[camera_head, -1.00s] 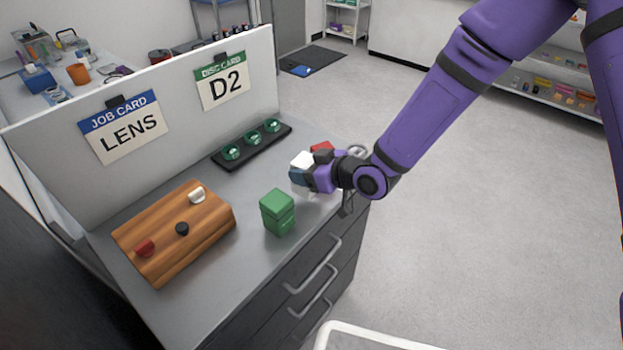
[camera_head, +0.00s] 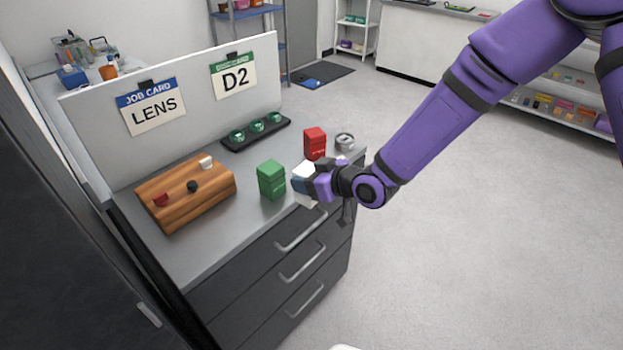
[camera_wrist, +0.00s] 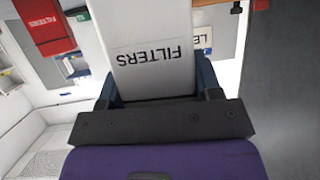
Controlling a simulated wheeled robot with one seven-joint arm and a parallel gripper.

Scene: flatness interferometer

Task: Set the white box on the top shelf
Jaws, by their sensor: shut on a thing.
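The white box (camera_wrist: 152,35), marked FILTERS, is between the fingers of my gripper (camera_wrist: 155,85) in the wrist view. My gripper is shut on it. In the head view my gripper (camera_head: 308,184) holds the white box (camera_head: 301,170) at the front edge of the grey counter, right of the green box; the fingers hide part of it. Blue shelving (camera_head: 250,14) stands at the back, and a white shelf unit (camera_head: 355,22) stands farther right. I cannot tell which of them has the top shelf meant.
A green box (camera_head: 271,180), a red box (camera_head: 315,143) and a metal ring-like item (camera_head: 345,142) stand on the counter (camera_head: 215,225). A wooden block with knobs (camera_head: 185,212) and a black tray of green discs (camera_head: 256,133) are there too. Open floor (camera_head: 440,230) lies to the right.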

